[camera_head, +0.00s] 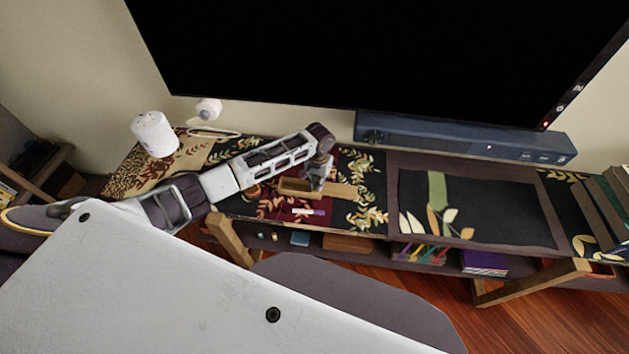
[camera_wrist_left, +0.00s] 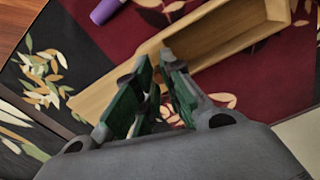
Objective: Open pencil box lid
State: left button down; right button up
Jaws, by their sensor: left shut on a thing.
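The wooden pencil box (camera_head: 295,187) lies on the patterned runner on the shelf top. In the left wrist view the box (camera_wrist_left: 235,40) runs diagonally, and its hollow inside shows at the upper right. Its flat lid (camera_head: 344,191) extends to the right in the head view, and to the lower left in the left wrist view (camera_wrist_left: 88,98). My left gripper (camera_head: 317,184) is over the box where lid and opening meet. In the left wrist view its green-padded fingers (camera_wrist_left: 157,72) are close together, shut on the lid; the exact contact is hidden. My right gripper is not in view.
A purple-and-white marker (camera_head: 308,211) lies in front of the box; it also shows in the left wrist view (camera_wrist_left: 106,10). A soundbar (camera_head: 460,138) runs along the back below the dark screen. Books (camera_head: 605,205) stand at the right.

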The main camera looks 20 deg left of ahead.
pick_arm(q)
jog(key=c, duration=1.5)
grip_release()
jog(key=shift+o, duration=0.2)
notch_tip(320, 180, up, 12)
